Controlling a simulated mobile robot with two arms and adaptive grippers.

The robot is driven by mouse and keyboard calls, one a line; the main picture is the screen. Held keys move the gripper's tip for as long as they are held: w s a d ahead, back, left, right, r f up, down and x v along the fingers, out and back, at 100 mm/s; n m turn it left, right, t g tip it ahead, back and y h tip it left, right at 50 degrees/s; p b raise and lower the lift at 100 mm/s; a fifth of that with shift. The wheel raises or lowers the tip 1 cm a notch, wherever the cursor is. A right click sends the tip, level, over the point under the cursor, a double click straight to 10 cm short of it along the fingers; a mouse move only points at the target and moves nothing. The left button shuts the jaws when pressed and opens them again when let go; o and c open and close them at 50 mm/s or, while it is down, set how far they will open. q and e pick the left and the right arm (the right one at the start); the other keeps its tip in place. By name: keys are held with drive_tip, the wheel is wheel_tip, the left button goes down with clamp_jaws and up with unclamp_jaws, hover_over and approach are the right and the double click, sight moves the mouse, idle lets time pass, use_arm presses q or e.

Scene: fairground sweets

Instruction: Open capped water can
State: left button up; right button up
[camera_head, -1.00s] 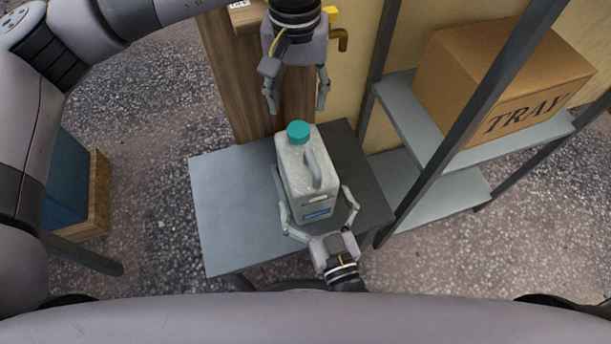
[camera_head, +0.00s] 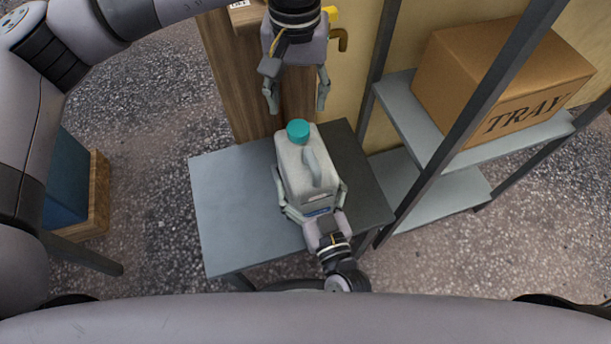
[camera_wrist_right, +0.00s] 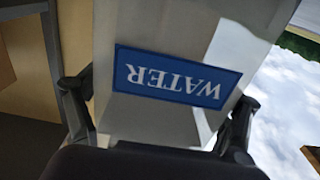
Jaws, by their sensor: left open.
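The water can (camera_head: 300,170) is a grey-white jug with a side handle, a teal cap (camera_head: 298,130) and a blue label. It stands upright on the grey table (camera_head: 230,220), with the cap on. The right wrist view shows the label reading WATER (camera_wrist_right: 175,77), upside down. My right gripper (camera_head: 313,193) is at the can's near, lower end, with one finger against each side; the fingers also show in the right wrist view (camera_wrist_right: 165,105). My left gripper (camera_head: 297,95) is open and empty, pointing down beyond the cap and apart from it.
A wooden post (camera_head: 225,75) stands behind the table. At right, a metal shelf (camera_head: 415,125) carries a cardboard box marked TRAY (camera_head: 490,80). A blue and wooden crate (camera_head: 95,195) is at the left. The table's left half is bare.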

sight(299, 128)
drive_tip(key=c, duration=1.2)
use_arm(q)
drive_tip(key=m, duration=0.3)
drive_tip(key=shift+w+m, duration=0.1)
drive_tip(key=shift+m, duration=0.3)
use_arm(e)
drive_tip(key=shift+r, duration=0.1)
drive_tip(key=c, duration=0.5)
use_arm(q)
drive_tip(key=shift+f, duration=0.1)
use_arm(e)
drive_tip(key=shift+c, duration=0.2)
use_arm(q)
drive_tip(key=shift+m, duration=0.3)
drive_tip(key=shift+f, duration=3.9)
drive_tip(key=shift+c, duration=0.4)
